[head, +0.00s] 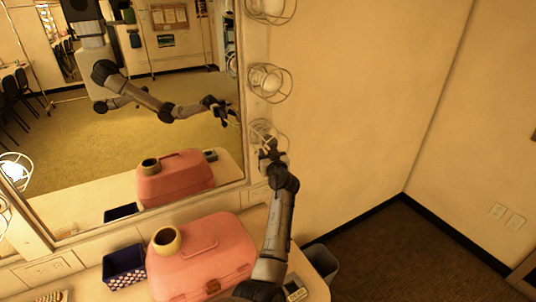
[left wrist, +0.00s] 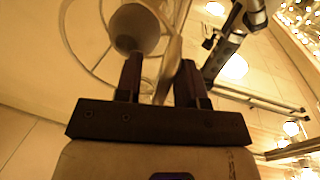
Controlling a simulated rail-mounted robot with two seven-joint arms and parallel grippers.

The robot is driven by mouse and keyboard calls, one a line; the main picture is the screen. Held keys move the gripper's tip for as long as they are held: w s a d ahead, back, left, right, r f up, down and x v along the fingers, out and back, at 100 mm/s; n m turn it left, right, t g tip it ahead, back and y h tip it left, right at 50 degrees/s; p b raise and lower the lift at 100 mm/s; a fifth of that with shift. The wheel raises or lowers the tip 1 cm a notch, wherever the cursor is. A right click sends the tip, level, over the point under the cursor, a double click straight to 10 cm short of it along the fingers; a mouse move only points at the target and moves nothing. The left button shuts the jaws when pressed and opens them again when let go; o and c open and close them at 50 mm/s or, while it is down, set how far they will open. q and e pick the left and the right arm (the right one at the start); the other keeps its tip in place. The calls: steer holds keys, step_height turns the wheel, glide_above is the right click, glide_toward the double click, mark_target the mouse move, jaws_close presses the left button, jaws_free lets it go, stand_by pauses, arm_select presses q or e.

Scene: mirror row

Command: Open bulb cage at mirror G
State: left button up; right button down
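A column of bulbs in round wire cages runs up the mirror's right frame. My left gripper (head: 270,154) is at the lowest visible cage (head: 262,131) in the head view. In the left wrist view this cage's thin wire loops (left wrist: 84,50) curve around a round, unlit bulb (left wrist: 134,28). My left gripper (left wrist: 160,66) has its two dark fingers apart there, with a thin tan strip between them; I cannot tell whether they touch it. I cannot read a letter marking the mirror. My right gripper is not in direct view.
The large mirror (head: 165,70) reflects my arm and the room. A bin (head: 321,262) stands right of the counter.

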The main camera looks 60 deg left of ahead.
arm_select(q)
steer(key=shift+c, duration=0.5)
jaws_close()
